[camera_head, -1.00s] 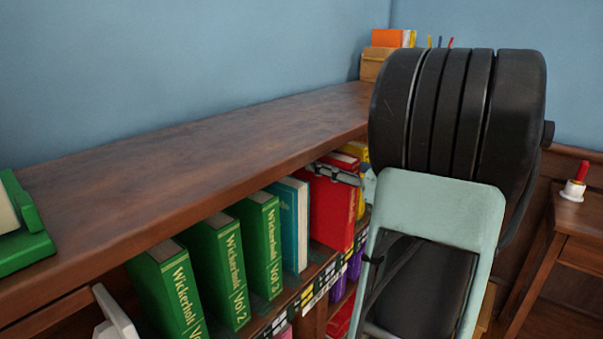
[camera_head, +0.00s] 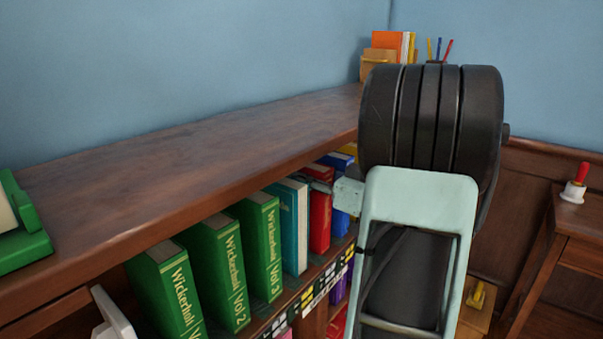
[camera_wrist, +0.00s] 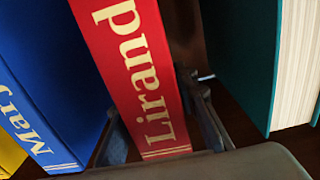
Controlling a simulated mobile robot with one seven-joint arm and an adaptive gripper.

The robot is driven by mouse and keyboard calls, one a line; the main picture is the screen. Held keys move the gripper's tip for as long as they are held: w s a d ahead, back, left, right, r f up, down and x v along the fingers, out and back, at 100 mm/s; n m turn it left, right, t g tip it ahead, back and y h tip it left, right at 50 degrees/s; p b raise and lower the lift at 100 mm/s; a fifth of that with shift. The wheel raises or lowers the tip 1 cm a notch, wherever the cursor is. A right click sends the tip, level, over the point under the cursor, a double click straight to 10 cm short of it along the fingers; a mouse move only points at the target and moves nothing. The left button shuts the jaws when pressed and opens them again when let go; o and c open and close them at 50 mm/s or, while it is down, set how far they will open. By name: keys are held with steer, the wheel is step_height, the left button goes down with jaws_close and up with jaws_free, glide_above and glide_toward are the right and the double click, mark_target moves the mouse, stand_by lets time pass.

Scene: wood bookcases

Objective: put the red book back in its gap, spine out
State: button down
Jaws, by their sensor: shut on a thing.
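The red book (camera_head: 320,219) stands upright in the shelf row between a teal book (camera_head: 294,222) and a blue book (camera_head: 341,208). In the wrist view the red book (camera_wrist: 135,75) shows its spine, lettered "Lirand", outward. My gripper (camera_head: 322,186) is shut on the red book, with one finger on each side of the spine in the wrist view (camera_wrist: 160,125). The blue book (camera_wrist: 45,85) is close on its left there. A dark space separates it from the teal book (camera_wrist: 243,60) on the right. How deep the red book sits is hard to tell.
Several green Wickerholt volumes (camera_head: 227,275) stand left of the teal book. The wooden top board (camera_head: 200,165) overhangs the row and is mostly bare. A small table with a bell (camera_head: 574,192) stands at the right.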

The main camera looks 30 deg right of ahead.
steer(key=c, duration=1.5)
jaws_free()
steer(key=shift+c, duration=0.2)
steer(key=shift+r, duration=0.1)
steer(key=v, duration=1.2)
